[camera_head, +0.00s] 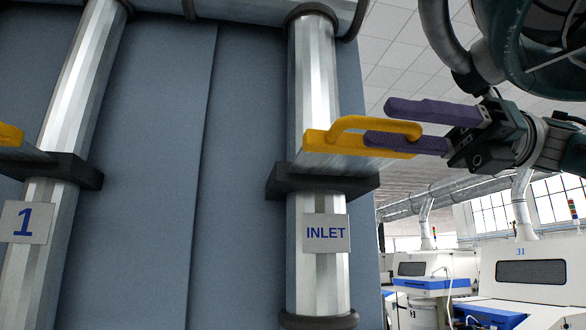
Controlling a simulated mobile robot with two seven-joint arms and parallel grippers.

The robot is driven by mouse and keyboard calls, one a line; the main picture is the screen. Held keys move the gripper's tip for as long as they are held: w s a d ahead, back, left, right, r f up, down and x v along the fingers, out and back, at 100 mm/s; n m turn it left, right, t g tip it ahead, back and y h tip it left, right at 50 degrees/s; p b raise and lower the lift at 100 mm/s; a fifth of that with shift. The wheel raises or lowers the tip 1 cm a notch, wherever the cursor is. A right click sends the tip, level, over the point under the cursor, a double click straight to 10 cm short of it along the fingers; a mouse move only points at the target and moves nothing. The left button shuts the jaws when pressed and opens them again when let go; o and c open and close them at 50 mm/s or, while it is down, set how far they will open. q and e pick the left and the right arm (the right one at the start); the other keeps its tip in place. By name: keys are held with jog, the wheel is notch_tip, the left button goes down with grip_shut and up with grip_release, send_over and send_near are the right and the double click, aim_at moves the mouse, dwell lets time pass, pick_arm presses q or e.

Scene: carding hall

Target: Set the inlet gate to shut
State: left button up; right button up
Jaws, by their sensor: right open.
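The inlet gate's yellow handle (318,141) is a loop on the edge of a silver gate plate (340,160). The plate sticks out of a dark collar (322,184) around the metal pipe, just above the sign reading INLET (326,232). My right gripper (379,122) comes in from the right, with its purple fingers apart. Its upper finger is above the handle bar. Its lower finger overlaps the loop's opening, under the bar. I cannot tell whether either finger touches the handle. My left gripper is not in view.
A second pipe with a sign reading 1 (25,222) stands at the left, with its own yellow gate handle (10,134) partly cut off. Blue-grey panels (240,110) stand behind the pipes. White machines (530,275) stand farther off at the lower right.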

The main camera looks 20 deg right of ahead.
jog(key=shift+c, duration=0.4)
grip_shut()
dwell(1.0)
